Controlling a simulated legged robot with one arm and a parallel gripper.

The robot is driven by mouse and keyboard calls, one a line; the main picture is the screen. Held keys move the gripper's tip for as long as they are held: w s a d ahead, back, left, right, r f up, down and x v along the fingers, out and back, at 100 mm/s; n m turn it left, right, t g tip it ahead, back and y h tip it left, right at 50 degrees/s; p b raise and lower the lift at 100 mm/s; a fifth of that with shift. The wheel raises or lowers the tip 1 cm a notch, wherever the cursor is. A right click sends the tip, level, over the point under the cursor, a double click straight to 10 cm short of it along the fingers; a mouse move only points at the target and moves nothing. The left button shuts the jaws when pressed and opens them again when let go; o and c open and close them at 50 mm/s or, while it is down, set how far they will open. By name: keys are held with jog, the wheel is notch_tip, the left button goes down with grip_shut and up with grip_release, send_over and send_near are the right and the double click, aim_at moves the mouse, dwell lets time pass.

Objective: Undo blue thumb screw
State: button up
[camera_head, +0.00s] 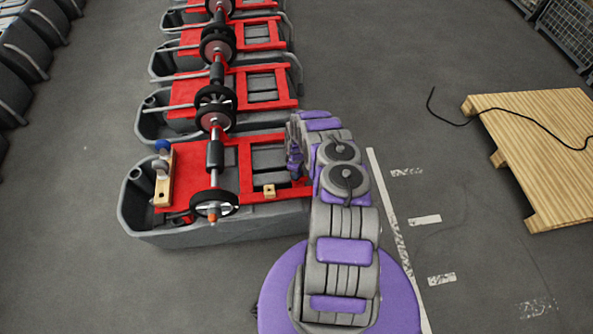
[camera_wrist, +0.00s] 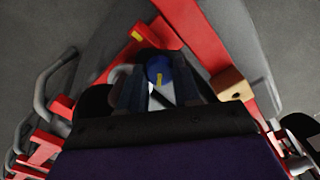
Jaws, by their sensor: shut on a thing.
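In the wrist view, a round blue thumb screw (camera_wrist: 157,70) with a yellow mark sits between the dark fingers of my gripper (camera_wrist: 158,92). The gripper is shut on it; the exact contact is dark and hard to see. In the head view, my gripper (camera_head: 294,165) is low at the right end of the nearest red frame (camera_head: 230,160), and the thumb screw it holds is hidden there. Another blue knob (camera_head: 162,146) stands at the left end of that frame, beside a wooden piece (camera_head: 163,188).
The frame lies on a grey tank (camera_head: 180,232), with more tanks behind. A small wooden block (camera_head: 268,190), also in the wrist view (camera_wrist: 235,85), sits near my gripper. A shaft with black wheels (camera_head: 215,204) crosses the frames. A wooden pallet (camera_head: 540,140) with a cable lies right.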

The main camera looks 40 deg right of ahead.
jog(key=shift+s+d+f+n, duration=0.1)
jog(key=shift+s+n, duration=0.15)
jog(key=shift+n, duration=0.05)
jog(key=o, duration=0.8)
jog(key=shift+c, duration=0.2)
jog(key=o, duration=0.3)
jog(key=shift+w, duration=0.15)
